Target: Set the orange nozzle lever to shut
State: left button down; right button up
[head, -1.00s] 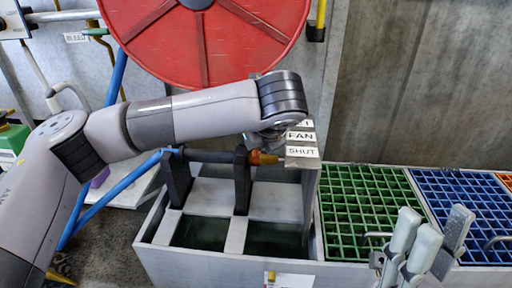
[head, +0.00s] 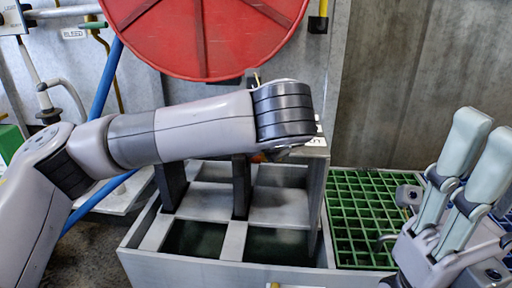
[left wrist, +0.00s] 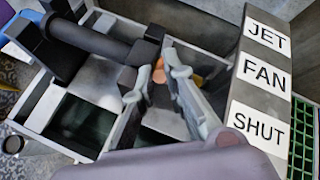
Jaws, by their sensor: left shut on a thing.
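The orange nozzle lever (left wrist: 158,75) shows only in part between the fingers of my left gripper (left wrist: 156,74) in the left wrist view. The gripper is shut on it. The lever lies at the end of a dark pipe (left wrist: 92,36), left of a grey panel with labels JET (left wrist: 268,37), FAN (left wrist: 264,75) and SHUT (left wrist: 258,128). The lever's exact pointing is hard to tell. My right gripper (head: 484,138) is open and empty at the right.
A grey bin frame (head: 225,270) with open compartments stands below the pipe. A green grid (head: 360,215) lies to its right, near my right gripper. A red reel (head: 205,35) hangs behind my left arm.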

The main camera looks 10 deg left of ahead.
dwell(0.4)
pick_arm(q)
jog(key=c, duration=1.6)
grip_release()
jog(key=shift+c, duration=0.2)
jog(key=shift+s, duration=0.1)
jog(key=v, duration=1.2)
jog(key=shift+f, duration=0.1)
